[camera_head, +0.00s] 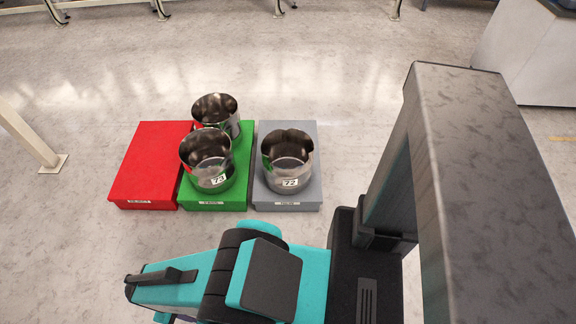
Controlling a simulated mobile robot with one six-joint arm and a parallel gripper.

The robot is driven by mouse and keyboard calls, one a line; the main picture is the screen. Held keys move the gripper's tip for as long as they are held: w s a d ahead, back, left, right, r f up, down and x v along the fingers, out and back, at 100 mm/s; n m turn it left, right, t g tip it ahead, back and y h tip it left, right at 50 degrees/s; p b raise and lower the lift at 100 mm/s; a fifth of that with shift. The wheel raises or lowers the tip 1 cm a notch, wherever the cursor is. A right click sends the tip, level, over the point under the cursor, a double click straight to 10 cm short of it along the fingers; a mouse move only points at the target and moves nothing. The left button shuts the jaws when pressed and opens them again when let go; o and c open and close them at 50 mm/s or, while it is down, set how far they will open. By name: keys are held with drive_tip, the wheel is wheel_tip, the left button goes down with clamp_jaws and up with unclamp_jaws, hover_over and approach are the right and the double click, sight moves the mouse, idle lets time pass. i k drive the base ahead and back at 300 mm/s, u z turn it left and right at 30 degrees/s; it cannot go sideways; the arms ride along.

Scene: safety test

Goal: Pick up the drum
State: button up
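Three shiny, open-topped metal drums stand upright on coloured platforms on the floor ahead. The front drum labelled 73 (207,160) and a drum behind it (216,112) are on the green platform (203,202). The front one partly covers the rear one, whose label I cannot read. A drum labelled 72 (287,161) is on the grey platform (288,198) to the right. My teal and black arm crosses the bottom of the view, nearer than the platforms and apart from the drums. My gripper's fingers do not show.
A red platform (150,165) at the left is empty. A white post (30,135) stands at the left edge. A pale cabinet (530,50) is at the top right. Metal legs of furniture stand along the far edge. The floor behind the platforms is clear.

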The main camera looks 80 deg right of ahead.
sight(287, 156)
drive_tip(key=i, duration=1.25)
drive_tip(key=u, duration=0.6)
drive_tip(key=k, duration=0.15)
drive_tip(key=z, duration=2.55)
drive_tip(key=i, duration=0.45)
drive_tip(key=z, duration=0.05)
